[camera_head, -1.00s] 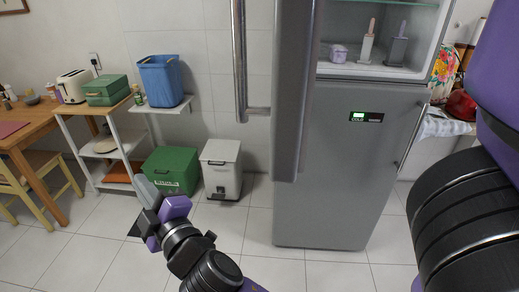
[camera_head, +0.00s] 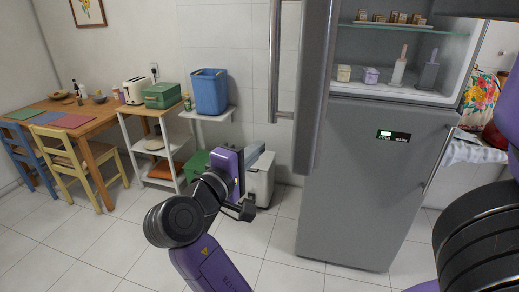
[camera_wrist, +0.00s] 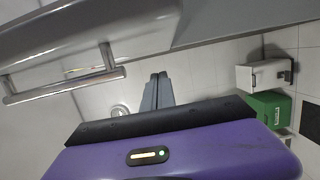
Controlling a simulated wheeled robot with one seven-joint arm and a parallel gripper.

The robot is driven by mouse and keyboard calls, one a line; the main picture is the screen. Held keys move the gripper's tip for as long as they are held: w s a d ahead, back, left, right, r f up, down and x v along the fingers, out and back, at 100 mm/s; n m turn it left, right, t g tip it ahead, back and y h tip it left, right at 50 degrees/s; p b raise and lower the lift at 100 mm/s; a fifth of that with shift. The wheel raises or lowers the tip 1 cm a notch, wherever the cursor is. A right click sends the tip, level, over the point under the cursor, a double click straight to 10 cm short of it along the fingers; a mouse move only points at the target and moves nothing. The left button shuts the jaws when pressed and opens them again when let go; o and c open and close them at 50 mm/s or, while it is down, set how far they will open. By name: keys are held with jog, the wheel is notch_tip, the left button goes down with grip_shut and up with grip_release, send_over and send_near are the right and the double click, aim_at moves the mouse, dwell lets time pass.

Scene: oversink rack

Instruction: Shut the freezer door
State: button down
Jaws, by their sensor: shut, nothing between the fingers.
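The grey fridge-freezer stands at right in the head view. Its upper freezer door (camera_head: 312,90) is swung wide open toward me, seen nearly edge-on, with a long vertical bar handle (camera_head: 274,70) on its left side. The lower door (camera_head: 365,185) is closed. In the wrist view the shut fingers (camera_wrist: 157,92) point toward the door, whose handle (camera_wrist: 65,85) shows at left.
Inside the open compartment are several small boxes and a pair of upright holders (camera_head: 428,72). A white bin (camera_head: 262,180) and a green bin (camera_wrist: 270,110) stand by the wall. A white shelf (camera_head: 150,145), a blue basket (camera_head: 210,92) and a wooden table (camera_head: 85,125) are at left. The floor in front is clear.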

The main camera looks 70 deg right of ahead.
jog(key=s+d+p, duration=0.2)
jog(key=s+d, duration=0.3)
jog(key=d, duration=0.2)
jog(key=shift+s+d, duration=0.15)
jog(key=shift+d, duration=0.2)
jog(key=shift+s, duration=0.1)
